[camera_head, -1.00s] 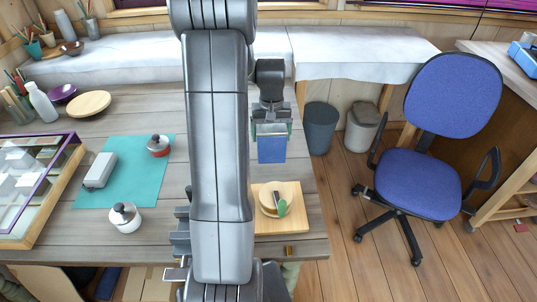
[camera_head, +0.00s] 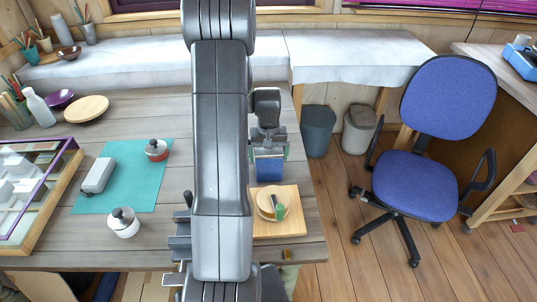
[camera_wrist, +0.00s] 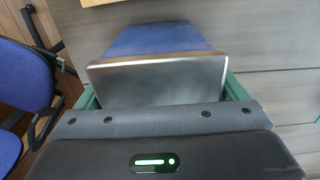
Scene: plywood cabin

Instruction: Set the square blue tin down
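The square blue tin (camera_head: 269,170) is below my gripper (camera_head: 268,153), near the right part of the wooden table. In the wrist view the tin (camera_wrist: 160,42) shows its blue side and a silvery end face with a brownish edge. Green finger pads of my gripper (camera_wrist: 160,95) lie at both sides of the tin, and the gripper is shut on it. The tin is just behind a wooden board (camera_head: 290,222). I cannot tell whether its underside touches the table.
The board carries a round wooden dish (camera_head: 266,205) and a green-and-dark item. My arm covers the table's middle. A blue chair (camera_head: 420,185) stands right.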

